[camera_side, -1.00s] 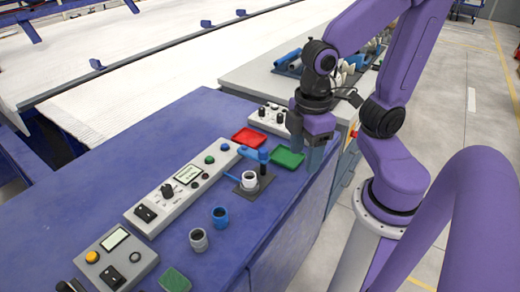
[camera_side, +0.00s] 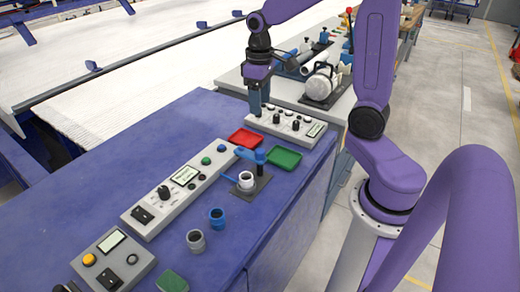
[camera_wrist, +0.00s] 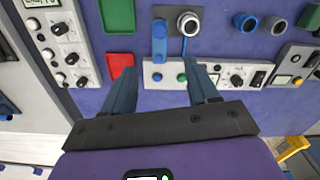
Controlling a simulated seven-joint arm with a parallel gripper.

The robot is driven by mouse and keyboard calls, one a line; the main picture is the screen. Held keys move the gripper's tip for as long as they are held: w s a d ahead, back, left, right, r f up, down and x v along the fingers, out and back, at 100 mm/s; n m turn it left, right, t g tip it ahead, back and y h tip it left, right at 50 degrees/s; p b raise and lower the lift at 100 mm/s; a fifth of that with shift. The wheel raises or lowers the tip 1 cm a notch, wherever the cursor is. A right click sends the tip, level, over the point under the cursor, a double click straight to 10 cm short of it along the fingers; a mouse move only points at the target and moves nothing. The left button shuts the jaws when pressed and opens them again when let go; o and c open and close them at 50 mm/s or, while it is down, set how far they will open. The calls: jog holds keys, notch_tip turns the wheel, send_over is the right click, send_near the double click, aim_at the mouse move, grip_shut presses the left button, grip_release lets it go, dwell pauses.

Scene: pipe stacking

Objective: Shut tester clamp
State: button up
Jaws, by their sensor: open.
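The tester clamp is a blue lever arm (camera_side: 254,156) on a dark base plate (camera_side: 250,189), with a white ring-shaped pipe piece (camera_side: 246,180) standing on the plate. In the wrist view the blue lever (camera_wrist: 160,40) lies to the left of the white ring (camera_wrist: 187,22). I cannot tell whether the lever touches the pipe. My gripper (camera_side: 257,110) is at the far end of the blue bench, above and behind the clamp, by the red tray and the back control box. In the wrist view my gripper (camera_wrist: 161,76) has its fingers wide apart with nothing between them.
A blue pipe piece (camera_side: 217,218) and a grey one (camera_side: 196,241) stand in front.

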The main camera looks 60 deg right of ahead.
aim_at(260, 151)
notch_tip(260, 151, down, 17)
jog(key=shift+f, duration=0.2)
dwell(0.6)
grip_shut()
